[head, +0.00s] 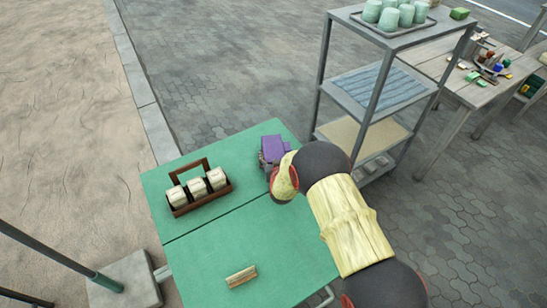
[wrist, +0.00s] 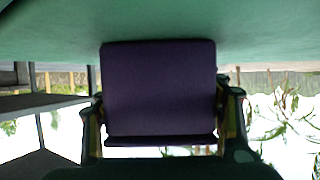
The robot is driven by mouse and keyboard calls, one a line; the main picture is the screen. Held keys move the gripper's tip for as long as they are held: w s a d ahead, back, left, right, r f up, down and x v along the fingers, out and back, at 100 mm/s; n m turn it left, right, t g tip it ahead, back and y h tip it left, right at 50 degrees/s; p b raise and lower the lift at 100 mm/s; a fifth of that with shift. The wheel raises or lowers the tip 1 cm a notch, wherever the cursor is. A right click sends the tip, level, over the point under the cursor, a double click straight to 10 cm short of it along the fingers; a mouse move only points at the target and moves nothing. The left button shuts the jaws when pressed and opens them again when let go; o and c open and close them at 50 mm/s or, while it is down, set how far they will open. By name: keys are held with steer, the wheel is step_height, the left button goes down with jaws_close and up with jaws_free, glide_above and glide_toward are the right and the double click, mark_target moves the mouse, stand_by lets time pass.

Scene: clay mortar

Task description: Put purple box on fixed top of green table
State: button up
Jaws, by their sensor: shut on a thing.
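The purple box (head: 273,147) is at the right edge of the far section of the green table (head: 160,185). My gripper (head: 277,164) comes in from the right and is shut on it. In the wrist view the purple box (wrist: 160,88) fills the middle, with a finger of my gripper (wrist: 163,118) at each side. The green surface spans the top of that view, close to the box. I cannot tell whether the box touches it. My arm hides part of the table's right side in the head view.
A brown carrier (head: 200,188) with several pale jars stands on the far section. A small wooden block (head: 241,276) lies on the near section, across a seam. A grey shelf rack (head: 365,90) stands close behind on the right. The near section's middle is clear.

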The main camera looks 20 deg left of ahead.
steer(key=shift+r, duration=0.1)
steer(key=o, duration=1.6)
steer(key=p+v, duration=0.3)
steer(key=v, duration=0.9)
